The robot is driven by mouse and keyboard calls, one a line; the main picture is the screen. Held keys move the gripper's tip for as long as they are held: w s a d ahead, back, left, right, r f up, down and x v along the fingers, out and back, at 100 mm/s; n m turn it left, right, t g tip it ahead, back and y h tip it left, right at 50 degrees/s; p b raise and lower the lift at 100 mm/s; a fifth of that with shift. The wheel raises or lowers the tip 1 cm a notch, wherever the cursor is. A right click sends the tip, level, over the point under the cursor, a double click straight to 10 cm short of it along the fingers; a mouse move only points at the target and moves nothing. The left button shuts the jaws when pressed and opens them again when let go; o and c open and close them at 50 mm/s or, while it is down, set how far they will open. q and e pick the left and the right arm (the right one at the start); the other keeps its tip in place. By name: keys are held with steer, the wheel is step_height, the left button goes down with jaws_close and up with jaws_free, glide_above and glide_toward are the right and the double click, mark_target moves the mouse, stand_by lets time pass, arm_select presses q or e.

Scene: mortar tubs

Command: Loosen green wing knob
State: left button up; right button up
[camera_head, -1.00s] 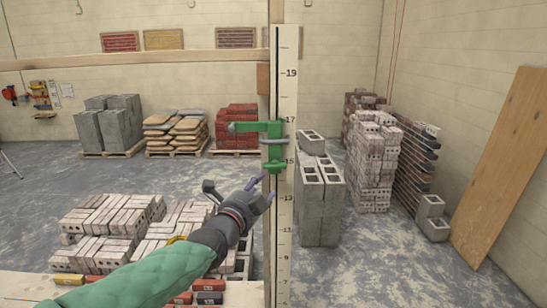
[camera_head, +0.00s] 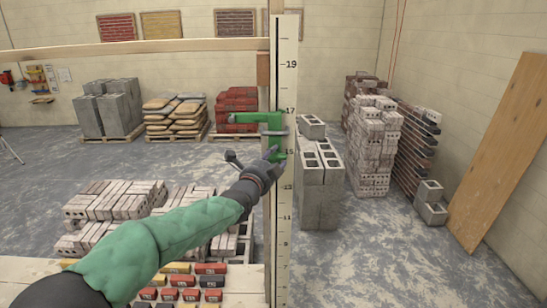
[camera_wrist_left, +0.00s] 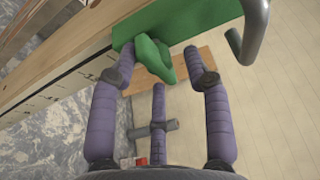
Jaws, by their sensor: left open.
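The green wing knob (camera_head: 279,155) sits below a green clamp (camera_head: 258,118) on the upright numbered measuring board (camera_head: 284,210). In the left wrist view the wing knob (camera_wrist_left: 150,58) hangs from the clamp's green body (camera_wrist_left: 195,18). My left gripper (camera_head: 270,160) is at the knob, its hand partly covering it in the head view. In the left wrist view its purple fingers (camera_wrist_left: 160,62) are spread, with the knob just ahead of and between their tips. I cannot tell whether any finger touches it. My right gripper is not in view.
A grey bent rod (camera_wrist_left: 252,35) sticks out beside the clamp. A wooden rail (camera_head: 130,48) runs behind the board. Stacked grey blocks (camera_head: 318,190) stand right of the board. Coloured bricks (camera_head: 180,281) lie on planks under my left arm.

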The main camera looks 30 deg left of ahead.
arm_select(q)
steer(key=shift+w, duration=0.2)
steer(key=shift+a, duration=0.15)
jaws_close()
